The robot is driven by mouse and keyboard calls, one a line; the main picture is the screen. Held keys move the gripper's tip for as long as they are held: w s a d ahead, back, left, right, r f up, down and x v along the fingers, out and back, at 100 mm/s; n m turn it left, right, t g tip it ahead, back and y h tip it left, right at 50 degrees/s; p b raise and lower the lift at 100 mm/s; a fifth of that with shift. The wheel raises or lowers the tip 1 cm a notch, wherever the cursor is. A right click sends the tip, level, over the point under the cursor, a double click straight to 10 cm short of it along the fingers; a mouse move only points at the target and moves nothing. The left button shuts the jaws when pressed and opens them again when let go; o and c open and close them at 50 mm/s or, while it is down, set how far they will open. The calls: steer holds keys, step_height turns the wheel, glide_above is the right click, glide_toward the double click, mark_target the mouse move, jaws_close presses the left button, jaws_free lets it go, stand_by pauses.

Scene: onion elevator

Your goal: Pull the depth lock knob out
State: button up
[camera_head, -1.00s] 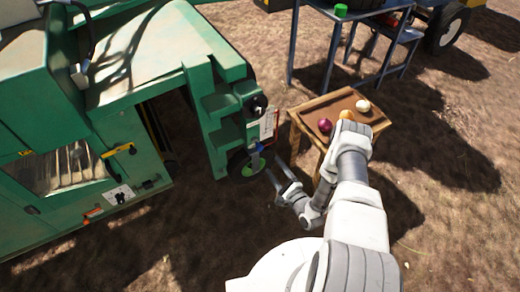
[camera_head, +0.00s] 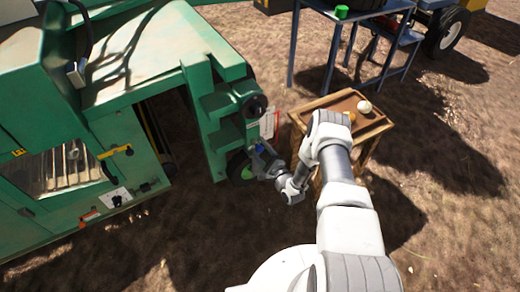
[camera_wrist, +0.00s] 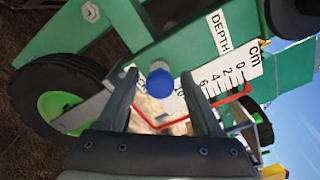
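The blue depth lock knob (camera_wrist: 160,82) is in the middle of the wrist view, in front of the white depth scale (camera_wrist: 222,65) marked in cm. My gripper (camera_wrist: 159,76) is open, with one finger on each side of the knob in the picture and a gap to each. I cannot tell how far the fingertips reach in depth along the knob. In the head view my gripper (camera_head: 257,148) is at the green machine's (camera_head: 160,50) lower right corner, by the wheel. A small bit of blue (camera_head: 261,148) shows there; the rest is mostly hidden by the gripper.
A black wheel with a green hub (camera_wrist: 58,105) is left of the knob in the wrist view. A wooden table (camera_head: 330,100) with a white onion (camera_head: 364,106) stands close to my arm. A blue metal table (camera_head: 325,50) is behind. Open dirt lies at right.

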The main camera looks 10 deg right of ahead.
jaws_close()
stand_by(1.2)
